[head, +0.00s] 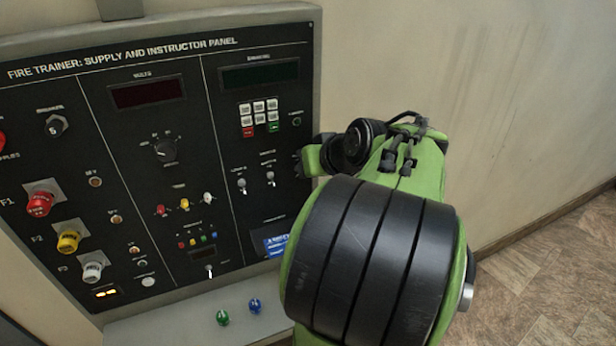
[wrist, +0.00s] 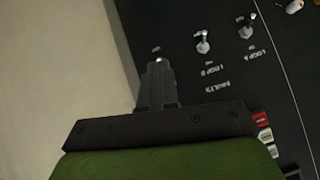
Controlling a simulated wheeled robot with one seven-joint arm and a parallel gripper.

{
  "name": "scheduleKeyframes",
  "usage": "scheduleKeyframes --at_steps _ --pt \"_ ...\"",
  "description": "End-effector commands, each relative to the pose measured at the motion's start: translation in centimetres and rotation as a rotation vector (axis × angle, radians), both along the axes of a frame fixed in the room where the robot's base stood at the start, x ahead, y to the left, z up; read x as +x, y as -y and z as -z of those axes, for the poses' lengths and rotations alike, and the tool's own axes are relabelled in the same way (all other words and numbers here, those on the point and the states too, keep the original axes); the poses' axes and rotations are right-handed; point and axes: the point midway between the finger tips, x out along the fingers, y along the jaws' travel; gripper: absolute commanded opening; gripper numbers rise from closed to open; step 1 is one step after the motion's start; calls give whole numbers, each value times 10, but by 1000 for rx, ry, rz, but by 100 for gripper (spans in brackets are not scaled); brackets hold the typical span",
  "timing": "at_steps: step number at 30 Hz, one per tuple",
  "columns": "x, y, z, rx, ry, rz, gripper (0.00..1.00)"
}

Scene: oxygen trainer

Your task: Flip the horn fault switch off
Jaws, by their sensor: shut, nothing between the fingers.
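The black trainer panel (head: 200,230) stands upright on the wall in the head view. Two silver toggle switches show there, the left toggle (head: 242,186) and the right toggle (head: 270,180). In the wrist view these look like the loop B toggle (wrist: 203,45) and the loop A toggle (wrist: 246,31). A small bright tip (wrist: 158,60), perhaps the horn fault switch, shows right at the fingertips of my gripper (wrist: 158,70). Its label and lever position are unreadable. My gripper is shut and empty, close to the panel; contact cannot be told. In the head view my arm hides the fingers.
A keypad (head: 259,115) is above the toggles. Colored knobs, including a red one (head: 40,202), stick out at the left. A green ball (head: 223,317) and a blue ball (head: 255,306) are on the ledge below. Bare wall lies right of the panel.

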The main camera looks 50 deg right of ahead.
Motion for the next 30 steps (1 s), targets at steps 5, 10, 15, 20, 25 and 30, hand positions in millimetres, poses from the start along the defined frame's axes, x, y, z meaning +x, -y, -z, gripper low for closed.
scheduleKeyframes --at_steps 5,10,15,20,25,30 --pt "-2 -2 9 -40 66 -1 0" --pt "-3 -2 13 -77 128 -1 0" --pt "-4 -3 8 -88 147 -2 0" --pt "-3 -2 6 -88 146 -1 0" --pt "3 1 3 -86 145 -2 0" --pt "9 5 0 -88 146 -1 0"
